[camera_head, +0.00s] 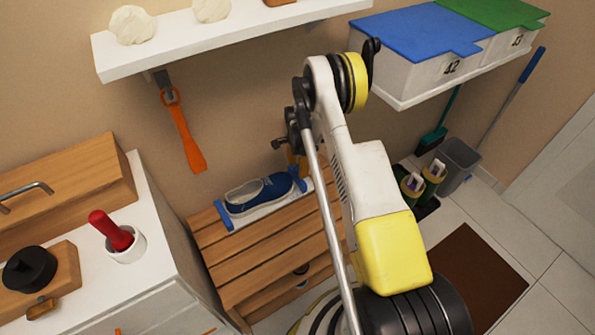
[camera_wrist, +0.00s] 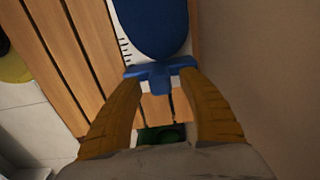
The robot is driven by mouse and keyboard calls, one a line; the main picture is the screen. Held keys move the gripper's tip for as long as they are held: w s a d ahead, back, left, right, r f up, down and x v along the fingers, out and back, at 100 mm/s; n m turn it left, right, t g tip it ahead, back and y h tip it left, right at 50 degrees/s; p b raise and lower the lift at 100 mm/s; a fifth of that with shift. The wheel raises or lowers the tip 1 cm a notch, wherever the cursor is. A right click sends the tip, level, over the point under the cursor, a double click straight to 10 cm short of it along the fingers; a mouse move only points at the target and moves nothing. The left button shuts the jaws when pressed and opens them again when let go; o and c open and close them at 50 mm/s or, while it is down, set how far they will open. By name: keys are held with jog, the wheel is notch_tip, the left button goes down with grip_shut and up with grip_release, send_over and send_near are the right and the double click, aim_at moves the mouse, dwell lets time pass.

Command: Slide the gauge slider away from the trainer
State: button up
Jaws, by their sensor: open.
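The blue trainer (camera_head: 272,187) lies on the white foot gauge (camera_head: 265,211) on the slatted wooden bench. The gauge has a blue end piece (camera_head: 222,215) at its left. In the wrist view, the blue gauge slider (camera_wrist: 160,74) crosses the gauge close to the rounded end of the trainer (camera_wrist: 153,28). My gripper (camera_wrist: 161,80) is open, with its orange-brown fingers on either side of the slider's middle knob. I cannot tell whether they touch it. In the head view, my gripper (camera_head: 294,163) is partly hidden behind my arm.
The wooden bench (camera_head: 262,245) stands against the wall, beside a white cabinet (camera_head: 165,250) at the left. An orange shoehorn (camera_head: 184,132) hangs above it. A white shelf (camera_head: 230,35) and blue-lidded box (camera_head: 415,35) are higher up. A brown mat (camera_head: 485,275) lies on the floor.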

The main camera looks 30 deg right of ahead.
jog(key=shift+f, duration=0.15)
grip_shut()
jog(key=shift+d, duration=0.1)
jog(key=shift+d, duration=1.6)
grip_release()
jog(key=shift+d, duration=0.15)
notch_tip(320, 180, up, 12)
